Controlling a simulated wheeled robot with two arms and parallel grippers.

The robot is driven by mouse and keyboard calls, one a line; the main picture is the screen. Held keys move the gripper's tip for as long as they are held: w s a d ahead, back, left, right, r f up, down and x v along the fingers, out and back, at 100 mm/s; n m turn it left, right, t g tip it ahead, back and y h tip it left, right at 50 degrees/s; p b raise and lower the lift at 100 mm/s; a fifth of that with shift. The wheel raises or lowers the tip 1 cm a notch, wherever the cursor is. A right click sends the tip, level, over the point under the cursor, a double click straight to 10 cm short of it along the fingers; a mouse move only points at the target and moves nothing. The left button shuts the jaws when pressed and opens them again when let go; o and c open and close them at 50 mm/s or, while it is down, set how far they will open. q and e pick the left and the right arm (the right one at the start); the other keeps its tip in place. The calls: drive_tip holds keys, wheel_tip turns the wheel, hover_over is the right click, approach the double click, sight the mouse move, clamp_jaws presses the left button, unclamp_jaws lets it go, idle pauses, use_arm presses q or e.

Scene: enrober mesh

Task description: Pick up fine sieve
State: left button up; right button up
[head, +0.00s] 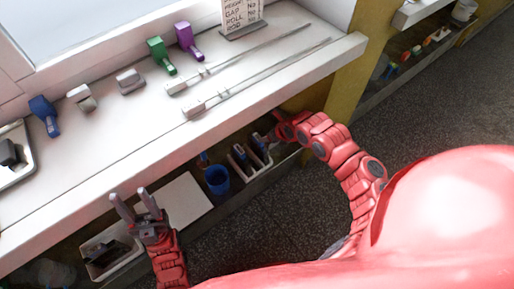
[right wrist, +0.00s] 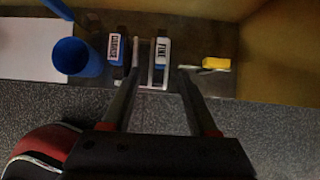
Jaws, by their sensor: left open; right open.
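The fine sieve (right wrist: 161,52), with a white label reading FINE and blue parts, stands in a rack on the lower shelf. In the head view it appears to be the right one (head: 259,152) of two upright items. My right gripper (right wrist: 160,76) is open, its fingers on either side of the fine sieve's line in the wrist view; I cannot tell whether they touch it. In the head view the right gripper (head: 268,137) is at the rack, partly under the counter edge. My left gripper (head: 134,204) is open and empty in front of the counter.
Another labelled sieve (right wrist: 115,50) stands just left of the fine one. A blue cup (head: 217,180) is further left, and a yellow item (right wrist: 216,63) lies right. The white counter (head: 110,150) overhangs the shelf and holds scrapers and long rods.

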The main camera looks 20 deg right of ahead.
drive_tip(key=b+x, duration=0.1)
drive_tip(key=x, duration=0.7)
drive_tip(key=shift+f, duration=0.2)
drive_tip(key=b+x, duration=0.1)
drive_tip(key=x, duration=0.4)
drive_tip(key=shift+d+f+b, duration=0.15)
drive_tip(key=shift+f+b, duration=0.05)
drive_tip(key=shift+b, duration=0.2)
clamp_jaws()
idle(0.5)
